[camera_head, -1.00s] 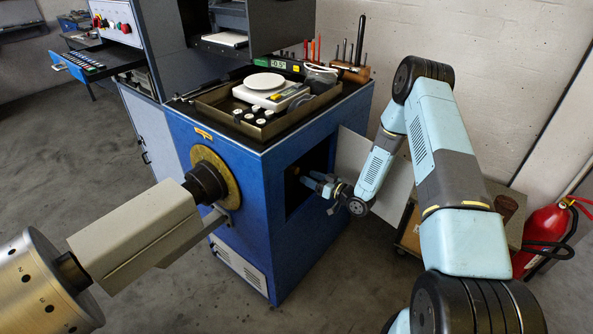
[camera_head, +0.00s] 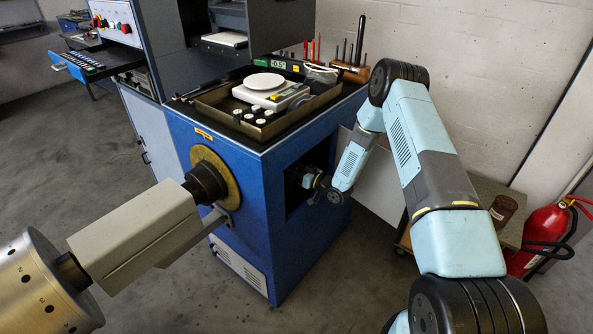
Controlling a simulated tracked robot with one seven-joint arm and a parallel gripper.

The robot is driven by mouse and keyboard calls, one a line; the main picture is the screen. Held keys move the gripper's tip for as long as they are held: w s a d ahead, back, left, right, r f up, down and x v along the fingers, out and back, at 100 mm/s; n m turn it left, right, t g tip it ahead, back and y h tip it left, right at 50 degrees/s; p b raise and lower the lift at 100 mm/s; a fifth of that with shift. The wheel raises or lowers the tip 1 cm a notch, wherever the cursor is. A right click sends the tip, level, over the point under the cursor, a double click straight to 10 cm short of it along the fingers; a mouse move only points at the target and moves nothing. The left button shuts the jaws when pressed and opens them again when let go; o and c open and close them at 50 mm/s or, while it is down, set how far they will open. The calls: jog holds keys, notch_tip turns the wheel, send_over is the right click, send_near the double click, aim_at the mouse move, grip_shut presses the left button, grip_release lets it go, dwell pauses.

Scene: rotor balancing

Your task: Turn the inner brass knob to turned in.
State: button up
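The blue machine cabinet (camera_head: 240,150) stands in the middle, with a dark square opening (camera_head: 298,208) in its right face. My arm reaches from the right, and its wrist end is at this opening. My gripper's fingers are inside the opening and hidden, so I cannot see whether they are open or shut, or whether they touch anything. The inner brass knob does not show; the opening's inside is dark and my wrist covers part of it.
An open door panel (camera_head: 378,180) stands out to the right of the opening, close to my forearm. A tray with a scale (camera_head: 264,88) and small weights sits on the cabinet top. A large metal rotor (camera_head: 40,285) is at left front. A red fire extinguisher (camera_head: 538,235) stands at right.

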jog(key=c, duration=0.9)
jog(key=shift+d+f, duration=0.1)
jog(key=shift+d, duration=0.5)
jog(key=shift+c, duration=0.2)
jog(key=shift+a, duration=0.4)
jog(key=shift+a+n, duration=0.1)
jog(key=shift+n, duration=0.3)
jog(key=n, duration=0.4)
jog(key=shift+a+r+n, duration=0.15)
jog(key=shift+r+n, duration=0.05)
jog(key=shift+n, duration=0.1)
jog(key=n, duration=0.3)
jog(key=shift+n, duration=0.3)
jog(key=n, duration=0.5)
jog(key=shift+s+a+h, duration=0.1)
jog(key=shift+a+h, duration=0.05)
jog(key=shift+h, duration=0.15)
jog(key=shift+s+f+n, duration=0.1)
jog(key=shift+f+n, duration=0.05)
jog(key=shift+n, duration=2.15)
